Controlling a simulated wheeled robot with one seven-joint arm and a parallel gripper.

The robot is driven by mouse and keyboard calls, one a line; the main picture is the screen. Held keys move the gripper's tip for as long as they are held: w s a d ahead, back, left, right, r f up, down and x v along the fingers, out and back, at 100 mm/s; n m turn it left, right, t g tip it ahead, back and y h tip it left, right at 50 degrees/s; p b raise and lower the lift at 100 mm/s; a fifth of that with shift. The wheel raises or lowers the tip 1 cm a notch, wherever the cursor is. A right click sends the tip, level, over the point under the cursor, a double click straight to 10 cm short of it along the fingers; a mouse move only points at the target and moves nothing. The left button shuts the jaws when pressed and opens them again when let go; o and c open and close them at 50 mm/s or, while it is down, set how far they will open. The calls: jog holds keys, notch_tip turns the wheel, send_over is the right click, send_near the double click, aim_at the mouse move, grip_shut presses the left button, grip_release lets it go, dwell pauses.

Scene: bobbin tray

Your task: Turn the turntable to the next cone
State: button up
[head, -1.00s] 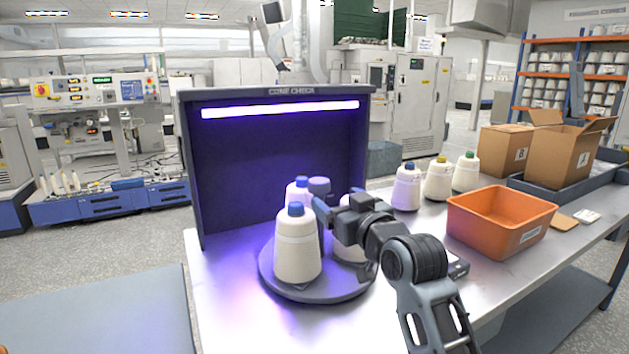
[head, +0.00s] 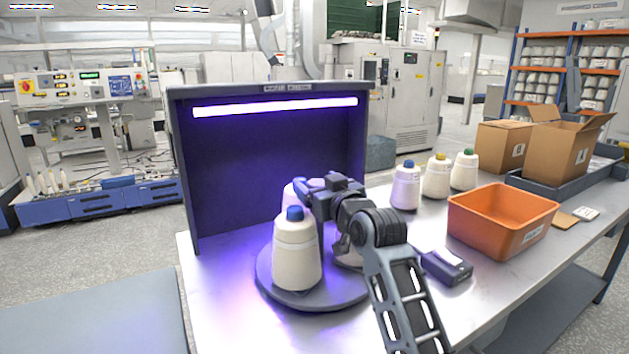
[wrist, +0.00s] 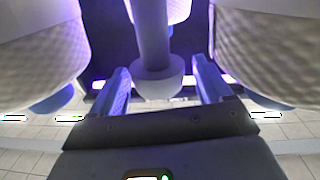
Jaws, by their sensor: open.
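The round grey turntable (head: 310,299) stands on the bench in front of a dark booth. A white cone with a blue cap (head: 296,258) stands at its front. A second cone (head: 288,196) shows behind it, and a third cone (head: 345,256) at the right is partly hidden by my arm. My gripper (head: 308,189) is above the turntable's middle. In the wrist view, the turntable's centre post with its rounded knob (wrist: 158,84) lies between my open blue fingers (wrist: 162,88), with gaps on both sides. In the head view my gripper hides this knob.
The booth (head: 275,150) with its violet lamp walls off the back. Right of my arm are a small dark device (head: 446,266), an orange bin (head: 502,222) and three capped cones (head: 436,178). Cartons (head: 558,145) stand farther right. The bench's front left is clear.

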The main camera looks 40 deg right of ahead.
jog(key=shift+x, duration=1)
jog(key=c, duration=1.4)
